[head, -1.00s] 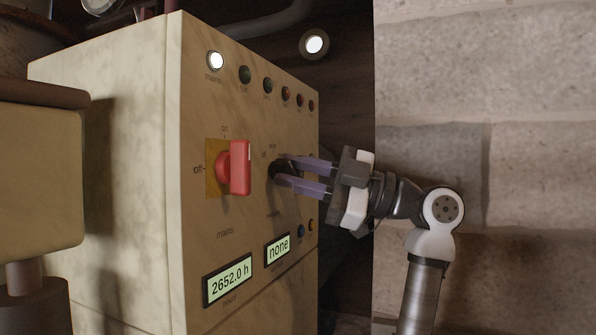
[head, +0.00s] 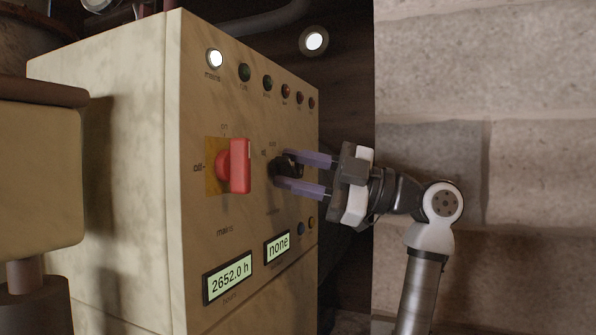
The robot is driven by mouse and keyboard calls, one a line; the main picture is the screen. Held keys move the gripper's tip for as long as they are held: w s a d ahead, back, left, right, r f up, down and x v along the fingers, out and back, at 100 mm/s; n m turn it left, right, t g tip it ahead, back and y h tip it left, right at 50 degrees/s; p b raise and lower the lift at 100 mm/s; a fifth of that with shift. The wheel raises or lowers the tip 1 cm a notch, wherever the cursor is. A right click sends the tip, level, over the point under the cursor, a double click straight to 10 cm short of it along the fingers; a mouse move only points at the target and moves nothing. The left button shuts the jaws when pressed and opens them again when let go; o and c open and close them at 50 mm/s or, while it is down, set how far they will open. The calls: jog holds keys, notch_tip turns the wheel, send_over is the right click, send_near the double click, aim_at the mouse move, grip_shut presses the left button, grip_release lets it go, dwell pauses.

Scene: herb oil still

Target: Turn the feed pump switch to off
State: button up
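A black rotary switch (head: 289,168) sits on the front of the beige control cabinet, right of the red mains switch. Small marks stand above and left of it; its name below is too small to read. My gripper (head: 280,169) reaches in from the right. Its two purple fingers are apart, one above and one below the black knob, with gaps visible around it. The knob's exact pointing direction is partly hidden by the fingers.
The red mains switch (head: 239,166) on its yellow plate stands close left of my fingers. Displays reading "2652.0 h" (head: 228,278) and "none" (head: 277,247) are below. A row of lamps (head: 268,83) runs above. A stone wall (head: 500,80) is behind my arm.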

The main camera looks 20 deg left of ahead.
jog(key=shift+d, duration=0.1)
jog(key=b+v, duration=0.3)
jog(key=v, duration=1)
jog(key=shift+w+d+f, duration=0.15)
jog(key=shift+w+d, duration=0.05)
jog(key=shift+d, duration=0.1)
dwell(0.7)
